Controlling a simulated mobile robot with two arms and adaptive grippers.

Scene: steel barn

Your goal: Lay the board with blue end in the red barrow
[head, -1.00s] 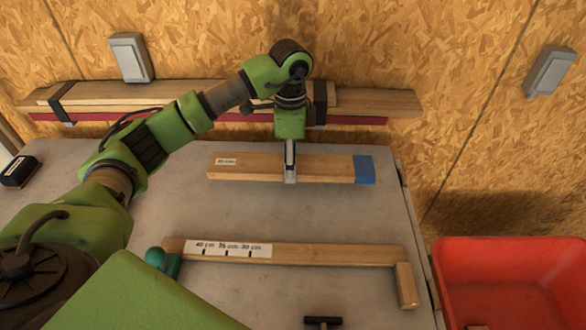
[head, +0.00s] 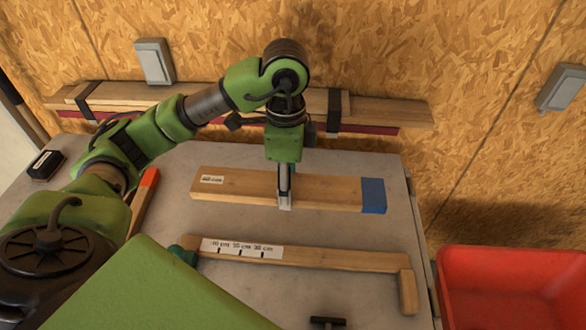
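The board with blue end (head: 325,190) is a pale wooden plank with a blue right end and a small white label near its left end. My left gripper (head: 285,200) comes down from above and is shut on the board near its middle, holding it roughly level above the grey workbench. The red barrow (head: 510,258) stands at the lower right, beyond the bench's right edge; only part of it shows. My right gripper is not in view.
A wooden measuring stop with a centimetre label (head: 330,257) lies in front of the board. A board with an orange-red end (head: 146,183) is partly hidden by my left arm. Strapped planks (head: 385,110) line the back wall. A black-headed tool (head: 327,322) lies at the front.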

